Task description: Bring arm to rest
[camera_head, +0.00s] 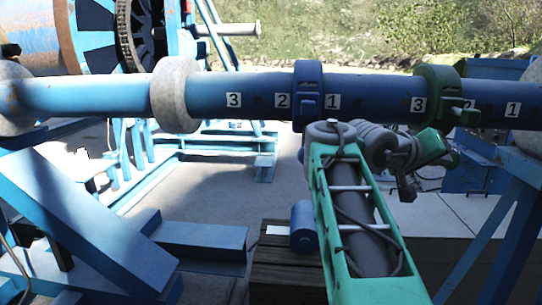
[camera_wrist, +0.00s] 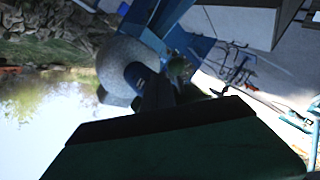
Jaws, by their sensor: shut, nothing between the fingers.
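My green arm reaches up from the bottom of the head view, and its wrist bends to the right just below the blue bar (camera_head: 250,93). My gripper (camera_head: 406,190) hangs under the wrist, small and dark, with its fingers shut and nothing between them. The bar carries a blue collar (camera_head: 308,97) and a green collar (camera_head: 434,97), each beside white number labels. The wrist is close below the green collar; whether they touch cannot be told.
Grey rings (camera_head: 175,95) sit around the bar. Blue support beams (camera_head: 85,220) stand at the left, and a blue leg (camera_head: 510,240) at the right. A wooden pallet (camera_head: 275,270) with a blue cylinder (camera_head: 303,225) lies beside my arm. Concrete floor (camera_head: 215,185) is open behind the bar.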

